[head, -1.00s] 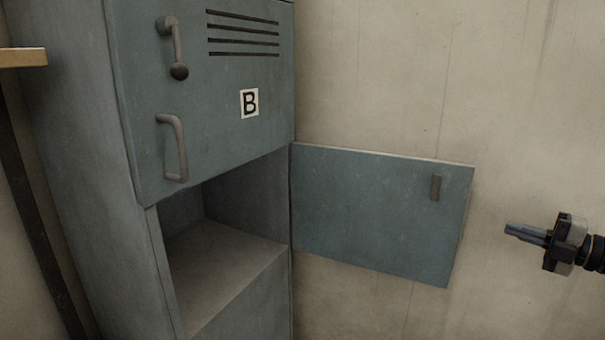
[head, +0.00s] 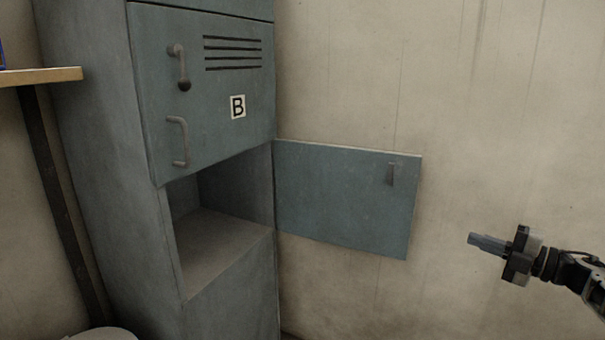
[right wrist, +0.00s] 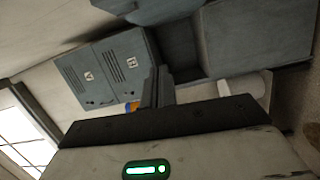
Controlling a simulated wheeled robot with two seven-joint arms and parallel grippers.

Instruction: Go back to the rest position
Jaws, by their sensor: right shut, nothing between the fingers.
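My right gripper (head: 472,240) is shut and empty. It is at the right side of the head view, to the right of the open locker door and apart from it. In the right wrist view its fingers (right wrist: 157,88) are together. My left gripper is not in view.
A tall grey-blue locker (head: 105,170) stands on the left. Its upper door, marked B (head: 238,107), is shut. The lower door (head: 345,195) hangs wide open to the right, and the compartment (head: 220,245) looks empty. A wooden shelf (head: 40,77) shows at the far left.

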